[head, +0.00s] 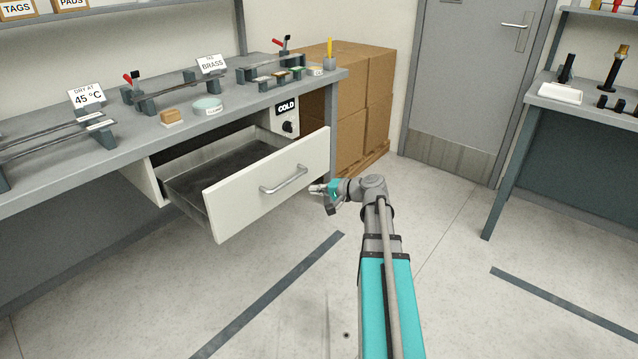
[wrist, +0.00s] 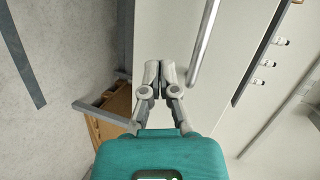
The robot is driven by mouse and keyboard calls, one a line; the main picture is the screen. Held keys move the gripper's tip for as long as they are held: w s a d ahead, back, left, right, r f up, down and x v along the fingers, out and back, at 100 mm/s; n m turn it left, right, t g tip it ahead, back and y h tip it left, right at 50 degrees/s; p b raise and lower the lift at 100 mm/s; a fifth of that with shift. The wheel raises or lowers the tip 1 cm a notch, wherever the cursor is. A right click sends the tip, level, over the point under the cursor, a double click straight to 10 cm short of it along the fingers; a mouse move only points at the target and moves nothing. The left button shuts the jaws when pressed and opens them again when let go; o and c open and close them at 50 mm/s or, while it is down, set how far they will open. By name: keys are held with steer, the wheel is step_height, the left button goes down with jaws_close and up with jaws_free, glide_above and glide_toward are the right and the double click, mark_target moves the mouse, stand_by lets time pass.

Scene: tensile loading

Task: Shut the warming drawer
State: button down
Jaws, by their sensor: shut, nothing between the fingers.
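The warming drawer (head: 267,185) is pulled well out from under the workbench. It has a white front, a grey bar handle (head: 284,180) and an empty-looking dark grey interior. My gripper (head: 314,189) is shut and empty, just in front of the drawer front, to the right of the handle. In the wrist view my gripper's fingertips (wrist: 159,68) are together and point at the white drawer front (wrist: 172,35). The handle (wrist: 204,42) runs past to the right of the fingertips. I cannot tell whether the fingertips touch the front.
A control panel (head: 286,117) with a COLD label and a knob sits behind the drawer. The workbench (head: 150,135) above carries racks and signs. Cardboard boxes (head: 372,90) stand on a pallet behind. The floor in front is clear. A second bench (head: 550,95) stands at right.

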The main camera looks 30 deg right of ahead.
mark_target(315, 165)
steer(key=s+d+f+m+t+h+b, duration=0.1)
steer(key=d+m+t+b, duration=0.3)
steer(key=d, duration=0.9)
steer(key=shift+s+t+h+b, duration=0.2)
steer(key=shift+t+h+b, duration=0.1)
steer(key=shift+t+b, duration=0.3)
steer(key=shift+w+f, duration=0.1)
steer(key=x, duration=1.3)
steer(key=shift+w+a+f, duration=0.1)
steer(key=shift+w+f, duration=0.05)
steer(key=shift+w, duration=0.25)
steer(key=shift+w, duration=0.1)
